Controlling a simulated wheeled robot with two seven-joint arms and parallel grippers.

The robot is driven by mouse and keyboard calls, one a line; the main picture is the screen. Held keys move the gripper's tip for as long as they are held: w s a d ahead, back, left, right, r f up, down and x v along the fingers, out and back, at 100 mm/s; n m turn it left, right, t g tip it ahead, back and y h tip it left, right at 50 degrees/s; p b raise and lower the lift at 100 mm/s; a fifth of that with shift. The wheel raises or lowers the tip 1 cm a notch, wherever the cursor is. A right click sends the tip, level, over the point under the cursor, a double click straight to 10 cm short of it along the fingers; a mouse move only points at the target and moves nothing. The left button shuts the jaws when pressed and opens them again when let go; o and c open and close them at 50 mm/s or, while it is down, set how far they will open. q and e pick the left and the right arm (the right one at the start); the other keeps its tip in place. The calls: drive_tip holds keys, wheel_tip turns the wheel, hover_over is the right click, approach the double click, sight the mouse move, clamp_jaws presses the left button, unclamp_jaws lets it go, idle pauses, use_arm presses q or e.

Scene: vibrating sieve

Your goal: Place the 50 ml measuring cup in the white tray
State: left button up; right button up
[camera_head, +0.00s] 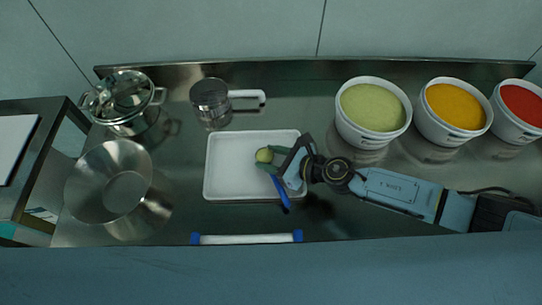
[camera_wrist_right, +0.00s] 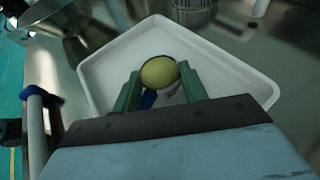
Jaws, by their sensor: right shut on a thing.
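The measuring cup (camera_head: 264,155) is small, with a pale yellow-green round top; in the right wrist view its top (camera_wrist_right: 159,72) sits between the green fingertips. A blue handle-like part (camera_head: 283,196) sticks out below my gripper, and a bit of blue shows under the cup in the wrist view. The white tray (camera_head: 226,192) is a shallow rectangle at the table's middle. My right gripper (camera_head: 272,158) is shut on the cup, over the tray's inside. I cannot tell whether the cup touches the tray floor. My left gripper is out of view.
Bowls of green (camera_head: 372,142), yellow (camera_head: 450,138) and red (camera_head: 518,130) contents stand at the right. A steel pot (camera_head: 128,105), a steel bowl (camera_head: 112,190) and a metal cup with white handle (camera_head: 211,104) are left and behind. A white rod with blue ends (camera_head: 246,239) lies in front.

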drive_tip(key=shift+f+b, duration=0.35)
drive_tip(key=o, duration=1.1)
drive_tip(key=shift+d, duration=0.1)
